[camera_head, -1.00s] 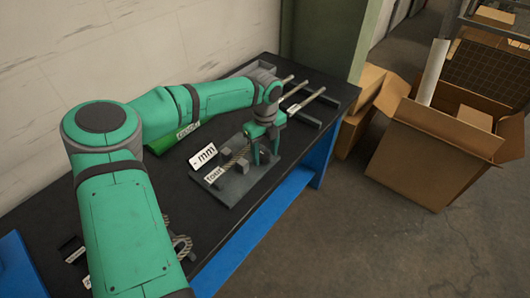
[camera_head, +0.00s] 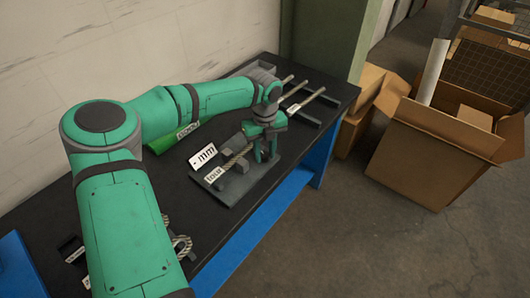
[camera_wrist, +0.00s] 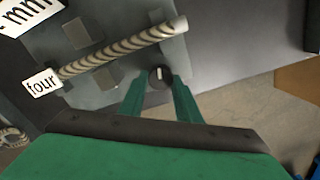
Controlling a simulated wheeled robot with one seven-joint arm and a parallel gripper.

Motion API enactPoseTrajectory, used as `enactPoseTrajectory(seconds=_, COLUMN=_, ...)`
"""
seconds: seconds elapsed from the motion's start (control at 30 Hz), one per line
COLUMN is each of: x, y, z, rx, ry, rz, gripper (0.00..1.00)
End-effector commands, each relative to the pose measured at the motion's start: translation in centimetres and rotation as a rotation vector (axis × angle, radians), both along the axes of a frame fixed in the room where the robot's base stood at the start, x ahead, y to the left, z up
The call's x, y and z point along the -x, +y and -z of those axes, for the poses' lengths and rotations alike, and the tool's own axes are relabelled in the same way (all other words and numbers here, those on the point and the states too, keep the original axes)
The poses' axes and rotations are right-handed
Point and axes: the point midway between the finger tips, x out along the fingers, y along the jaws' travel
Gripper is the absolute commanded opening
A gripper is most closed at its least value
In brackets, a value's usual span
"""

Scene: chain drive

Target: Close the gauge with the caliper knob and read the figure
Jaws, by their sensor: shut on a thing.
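The gauge is a grey plate (camera_head: 232,190) on the bench with grey blocks and a small dark round knob (camera_wrist: 160,76) bearing a pale mark. A twisted chain piece (camera_wrist: 125,48) lies across the plate between two grey blocks (camera_wrist: 76,33) (camera_wrist: 106,77); gaps show beside it in the wrist view. A white tag (camera_wrist: 42,83) at its end reads "four". The display card (camera_head: 203,158) reads "- mm", with no number. My gripper (camera_wrist: 161,84) is shut on the knob from above, its teal fingers on either side. In the head view, the gripper hides the knob.
A green object (camera_head: 180,137) with a label lies behind the gauge. A dark rack with rods (camera_head: 310,103) stands at the far right of the bench. More chain (camera_head: 181,245) lies near my arm. Open cardboard boxes (camera_head: 420,150) stand on the floor at right.

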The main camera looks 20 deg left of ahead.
Motion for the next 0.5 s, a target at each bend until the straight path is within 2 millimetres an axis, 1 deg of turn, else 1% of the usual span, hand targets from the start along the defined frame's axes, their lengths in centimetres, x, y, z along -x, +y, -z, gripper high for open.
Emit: enactPoseTrajectory(seconds=0.5, x=0.10, y=0.19, z=-0.03, rx=0.000, ry=0.000, rz=0.486, gripper=0.08)
